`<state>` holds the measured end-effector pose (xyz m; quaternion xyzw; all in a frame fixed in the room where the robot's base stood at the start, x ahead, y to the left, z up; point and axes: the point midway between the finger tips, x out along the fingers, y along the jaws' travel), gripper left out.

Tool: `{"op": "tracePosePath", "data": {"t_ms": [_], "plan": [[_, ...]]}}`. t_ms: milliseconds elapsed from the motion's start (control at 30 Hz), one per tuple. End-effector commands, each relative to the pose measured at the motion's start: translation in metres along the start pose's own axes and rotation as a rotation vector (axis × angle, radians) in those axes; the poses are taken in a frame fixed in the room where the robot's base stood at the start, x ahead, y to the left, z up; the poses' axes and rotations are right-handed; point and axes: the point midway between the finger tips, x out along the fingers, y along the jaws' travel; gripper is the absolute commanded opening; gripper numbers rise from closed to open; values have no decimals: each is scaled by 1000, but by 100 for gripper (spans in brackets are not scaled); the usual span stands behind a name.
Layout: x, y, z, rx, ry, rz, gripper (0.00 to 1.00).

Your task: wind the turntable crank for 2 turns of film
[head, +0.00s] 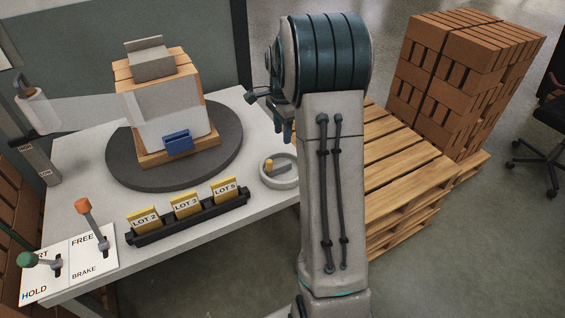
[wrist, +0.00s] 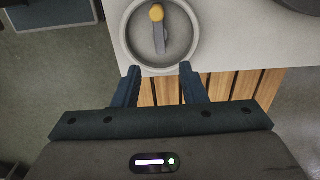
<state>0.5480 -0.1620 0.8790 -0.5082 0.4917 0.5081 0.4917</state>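The turntable (head: 224,160) is a dark grey disc on the white table. On it a small pallet carries a film-covered load (head: 165,105) with a blue piece on its front. The crank (head: 291,181) is a pale round dish with a grey arm and a yellow knob (head: 269,165), at the table's right edge. In the wrist view the crank dish (wrist: 116,32) is at the top centre, with its yellow knob (wrist: 157,13) near the far rim. My gripper (wrist: 160,76) is open and empty, its fingertips near the dish's near rim. My arm hides most of the gripper in the head view.
A film roll (head: 39,108) stands at the left. A panel has a green-knobbed lever (head: 27,259) and an orange-knobbed lever (head: 83,205). A black rack (head: 150,239) holds yellow lot cards. Wooden pallets (head: 395,160) and stacked bricks (head: 460,75) stand right of the table.

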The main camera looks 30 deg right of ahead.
Motion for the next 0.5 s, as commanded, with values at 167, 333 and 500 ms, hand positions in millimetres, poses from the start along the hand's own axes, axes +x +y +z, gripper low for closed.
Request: {"op": "tracePosePath", "data": {"t_ms": [167,333,500], "plan": [[37,1,0,0,-2,5,38],[74,2,1,-1,-3,5,38],[103,2,0,-2,-1,3,38]]}}
